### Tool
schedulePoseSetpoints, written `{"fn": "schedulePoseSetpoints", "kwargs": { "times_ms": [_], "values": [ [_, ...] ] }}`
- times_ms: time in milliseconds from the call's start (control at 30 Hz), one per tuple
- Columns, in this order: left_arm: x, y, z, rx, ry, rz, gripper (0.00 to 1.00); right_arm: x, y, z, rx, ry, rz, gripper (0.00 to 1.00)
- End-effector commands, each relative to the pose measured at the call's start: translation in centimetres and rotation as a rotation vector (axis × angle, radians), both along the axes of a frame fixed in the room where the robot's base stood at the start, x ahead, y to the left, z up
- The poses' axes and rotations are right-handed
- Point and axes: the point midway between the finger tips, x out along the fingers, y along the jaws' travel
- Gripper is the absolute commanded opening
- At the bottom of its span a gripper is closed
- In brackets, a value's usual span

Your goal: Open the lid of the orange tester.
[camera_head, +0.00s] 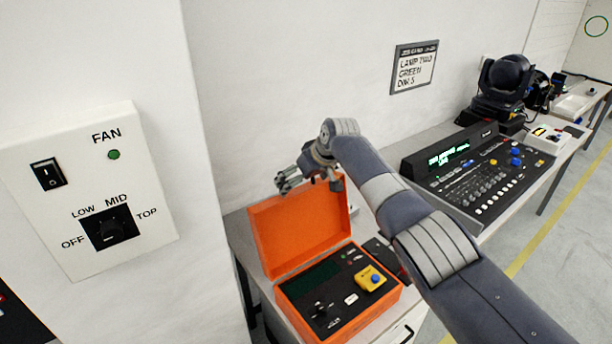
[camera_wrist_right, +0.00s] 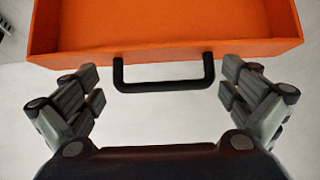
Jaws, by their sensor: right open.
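The orange tester (camera_head: 340,318) stands on a table in the lower middle of the head view. Its lid (camera_head: 297,232) stands raised at the back, and the black control panel inside shows. My right gripper (camera_head: 288,182) is at the lid's upper edge. In the right wrist view the lid's edge (camera_wrist_right: 165,50) runs across the top, with a black handle (camera_wrist_right: 163,86) below it. My right gripper (camera_wrist_right: 164,92) is open, with one finger on each side of the handle and clear gaps between. My left gripper is in neither view.
A fan control box (camera_head: 95,190) is on the wall at the left. A lighting console (camera_head: 480,170) and a black moving-head lamp (camera_head: 502,82) stand on tables at the right. A sign (camera_head: 414,67) hangs on the wall. A yellow line (camera_head: 540,230) marks the floor.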

Motion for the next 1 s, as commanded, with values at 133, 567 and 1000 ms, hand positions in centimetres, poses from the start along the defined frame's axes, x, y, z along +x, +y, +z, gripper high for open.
{"fn": "schedulePoseSetpoints", "kwargs": {
  "times_ms": [133, 567, 1000],
  "values": [
    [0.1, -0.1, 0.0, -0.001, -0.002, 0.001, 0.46, -0.2, -0.2, 0.4, 0.001, -0.001, 0.001, 1.00],
    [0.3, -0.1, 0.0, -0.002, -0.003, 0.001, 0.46, -2.1, -1.8, 3.8, 0.001, -0.003, -0.001, 1.00],
    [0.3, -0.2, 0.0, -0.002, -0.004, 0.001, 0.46, -5.0, -4.1, 8.9, 0.000, -0.002, -0.003, 1.00]
  ]
}}
